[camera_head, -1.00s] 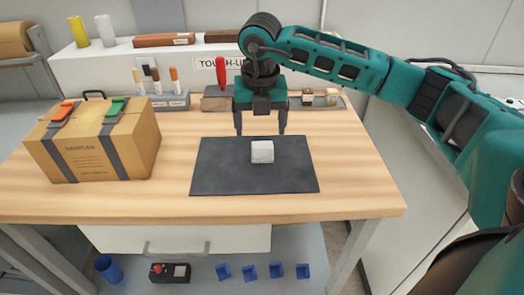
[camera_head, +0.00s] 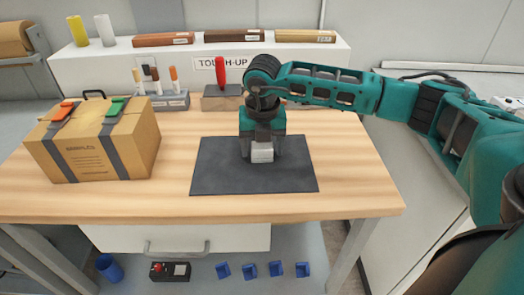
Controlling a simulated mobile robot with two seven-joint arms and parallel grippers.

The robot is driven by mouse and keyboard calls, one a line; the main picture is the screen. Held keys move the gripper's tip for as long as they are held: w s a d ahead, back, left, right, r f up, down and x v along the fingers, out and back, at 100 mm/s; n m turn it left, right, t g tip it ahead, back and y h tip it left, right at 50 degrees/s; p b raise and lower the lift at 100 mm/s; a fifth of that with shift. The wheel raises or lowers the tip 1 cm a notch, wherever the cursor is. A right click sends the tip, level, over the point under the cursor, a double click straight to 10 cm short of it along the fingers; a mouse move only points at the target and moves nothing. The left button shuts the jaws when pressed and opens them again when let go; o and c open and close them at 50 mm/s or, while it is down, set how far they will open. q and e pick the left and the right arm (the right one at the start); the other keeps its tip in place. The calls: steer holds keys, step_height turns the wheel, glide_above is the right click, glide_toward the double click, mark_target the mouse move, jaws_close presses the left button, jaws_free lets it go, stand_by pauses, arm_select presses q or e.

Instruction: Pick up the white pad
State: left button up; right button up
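The white pad (camera_head: 262,154) is a small pale block on the dark grey mat (camera_head: 225,178) in the middle of the wooden table. My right gripper (camera_head: 262,154) points down over it, with its fingers low at the pad's left and right sides. The gripper's body hides the pad's upper part. I cannot tell whether the fingers touch the pad or stand a little apart from it. The pad appears to rest on the mat. My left gripper is not in view.
A cardboard box (camera_head: 85,158) with straps stands on the left of the table (camera_head: 350,185). A marker holder (camera_head: 165,101) and a red-handled tool (camera_head: 221,75) stand at the back. A shelf behind holds rollers and wooden strips. The table right of the mat is clear.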

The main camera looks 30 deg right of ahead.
steer(key=c, duration=0.9)
steer(key=shift+r, duration=0.1)
